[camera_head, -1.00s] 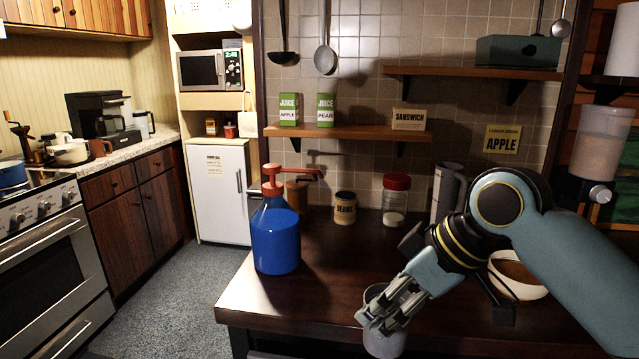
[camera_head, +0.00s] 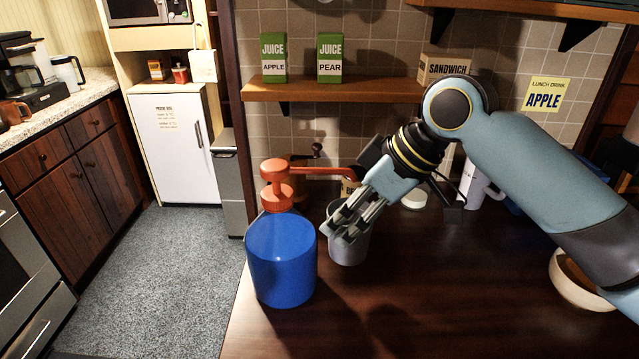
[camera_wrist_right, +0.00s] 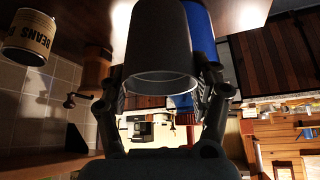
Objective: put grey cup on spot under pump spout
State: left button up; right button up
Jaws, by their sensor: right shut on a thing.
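The grey cup (camera_head: 349,247) is upright in the head view, just right of the blue pump bottle (camera_head: 281,262). My right gripper (camera_head: 345,222) is shut on the cup, with its fingers across the cup's upper part. The right wrist view shows the cup (camera_wrist_right: 158,40) between the two fingers (camera_wrist_right: 165,92). The bottle's red pump spout (camera_head: 325,171) reaches right, above and behind the cup in the picture. I cannot tell whether the cup's base touches the counter. The spot under the spout is not visible. My left gripper is not in view.
A bowl (camera_head: 575,283) stands at the right. A beans can (camera_wrist_right: 28,36), jar and white mug (camera_head: 484,188) stand behind my arm. A shelf (camera_head: 370,90) holds juice boxes above.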

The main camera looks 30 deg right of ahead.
aim_at(348, 251)
jog(key=shift+w+r, duration=0.1)
jog(key=shift+s+r, duration=0.15)
jog(key=shift+s, duration=0.1)
jog(key=shift+w, duration=0.1)
jog(key=shift+f, duration=0.85)
notch_tip(348, 251, down, 4)
jog(key=shift+r+b, duration=0.1)
jog(key=shift+b, duration=0.85)
jog(key=shift+f, duration=0.65)
jog(key=shift+f+b, duration=0.3)
jog(key=shift+f, duration=0.15)
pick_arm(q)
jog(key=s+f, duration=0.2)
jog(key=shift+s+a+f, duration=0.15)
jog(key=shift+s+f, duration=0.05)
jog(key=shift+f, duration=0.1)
pick_arm(e)
jog(key=shift+f, duration=0.15)
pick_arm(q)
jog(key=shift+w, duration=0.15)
